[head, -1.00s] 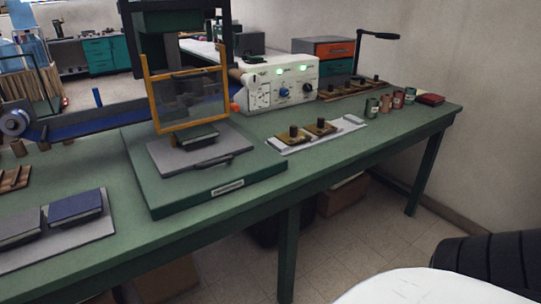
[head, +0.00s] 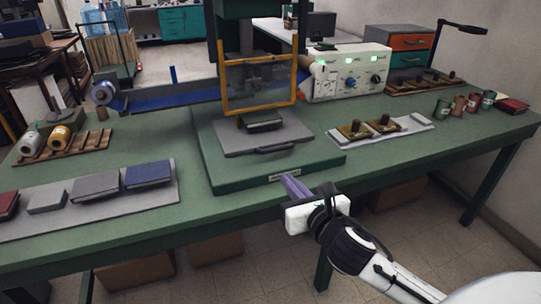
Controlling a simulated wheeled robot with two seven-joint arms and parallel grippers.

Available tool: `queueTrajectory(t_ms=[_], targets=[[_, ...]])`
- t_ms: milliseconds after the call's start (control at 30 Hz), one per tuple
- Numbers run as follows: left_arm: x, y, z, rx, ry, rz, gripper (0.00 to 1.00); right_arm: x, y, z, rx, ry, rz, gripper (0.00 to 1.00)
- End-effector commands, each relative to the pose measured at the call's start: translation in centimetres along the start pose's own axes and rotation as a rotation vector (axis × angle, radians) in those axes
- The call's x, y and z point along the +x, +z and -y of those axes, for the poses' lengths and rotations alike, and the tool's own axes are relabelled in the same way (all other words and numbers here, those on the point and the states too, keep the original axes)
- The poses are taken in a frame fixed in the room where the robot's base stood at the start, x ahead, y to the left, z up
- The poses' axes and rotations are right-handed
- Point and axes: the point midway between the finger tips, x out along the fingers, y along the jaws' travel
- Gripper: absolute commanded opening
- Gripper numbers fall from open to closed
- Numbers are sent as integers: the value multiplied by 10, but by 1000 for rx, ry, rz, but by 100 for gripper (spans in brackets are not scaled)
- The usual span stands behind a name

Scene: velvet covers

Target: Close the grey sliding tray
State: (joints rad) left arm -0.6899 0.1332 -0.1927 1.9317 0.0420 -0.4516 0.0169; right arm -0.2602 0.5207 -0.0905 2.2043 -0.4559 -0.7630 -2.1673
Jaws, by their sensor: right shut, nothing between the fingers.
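The grey sliding tray (head: 236,144) lies on the green base of the press, its dark handle (head: 277,148) along its front edge. A dark book-like block (head: 261,122) sits on the tray, below the yellow-framed clear guard (head: 259,85). Part of the tray's back is hidden by the guard and block. My right gripper (head: 296,187) is shut and empty, in front of the press base near the table's front edge, apart from the tray handle. My left gripper is not in view.
A grey mat (head: 20,226) with several covers lies at the front left. A white strip (head: 412,127) with brass stamps lies right of the press. A white control box (head: 347,72) stands behind. The table front right of the gripper is clear.

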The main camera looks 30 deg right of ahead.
Motion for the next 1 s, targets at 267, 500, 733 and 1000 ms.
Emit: queueTrajectory(t_ms=[267, 500, 733, 1000], targets=[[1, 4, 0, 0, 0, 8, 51, 31, 8, 2, -45, -7, 16, 0], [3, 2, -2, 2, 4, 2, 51, 83, 8, 2, -40, -6, 14, 0], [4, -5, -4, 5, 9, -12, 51, 123, 8, 1, -40, -5, 13, 0], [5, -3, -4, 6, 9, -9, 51, 140, 8, 2, -44, -4, 11, 0]])
